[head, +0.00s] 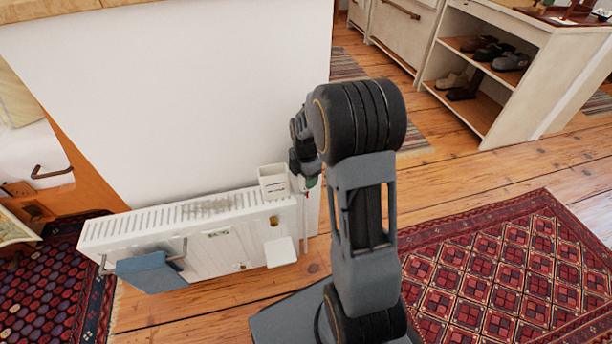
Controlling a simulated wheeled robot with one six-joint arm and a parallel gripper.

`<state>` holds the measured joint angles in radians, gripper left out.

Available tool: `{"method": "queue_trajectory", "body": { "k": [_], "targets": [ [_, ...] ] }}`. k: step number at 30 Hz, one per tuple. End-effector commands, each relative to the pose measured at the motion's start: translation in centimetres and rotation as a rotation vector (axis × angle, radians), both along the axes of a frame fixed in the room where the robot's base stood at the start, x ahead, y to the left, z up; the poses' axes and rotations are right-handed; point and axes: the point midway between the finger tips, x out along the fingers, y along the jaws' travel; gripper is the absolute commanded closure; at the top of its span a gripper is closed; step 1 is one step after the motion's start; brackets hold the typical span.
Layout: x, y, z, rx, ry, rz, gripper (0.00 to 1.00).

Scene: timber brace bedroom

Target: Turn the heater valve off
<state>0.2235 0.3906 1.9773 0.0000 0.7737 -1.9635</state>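The heater (150,222) is a white panel radiator low against the white wall, left of my arm. A thin upright pipe (304,232) stands at its right end. The valve is not clearly visible; the area at the top of this pipe is partly covered by my gripper. My gripper (309,180) is small and dark in this view, pointing down just above the heater's right end. Its fingertips are too small and hidden to show whether they are open or touching anything.
A white box (273,181) sits at the heater's top right, with a small white shelf (280,251) below. A blue cloth (151,271) hangs on a rail in front. A red rug (505,275) lies right. A shoe shelf (482,100) stands at back right.

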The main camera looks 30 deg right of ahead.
Motion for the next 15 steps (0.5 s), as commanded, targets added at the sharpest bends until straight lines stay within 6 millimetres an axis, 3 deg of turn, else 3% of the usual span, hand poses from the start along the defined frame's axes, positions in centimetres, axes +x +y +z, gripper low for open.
{"method": "queue_trajectory", "body": {
  "k": [9,15],
  "targets": [
    [-0.02,-0.4,0.0,0.0,0.001,-0.002,0.75],
    [-0.05,-0.12,0.1,0.0,0.002,-0.026,0.75]
  ]
}}
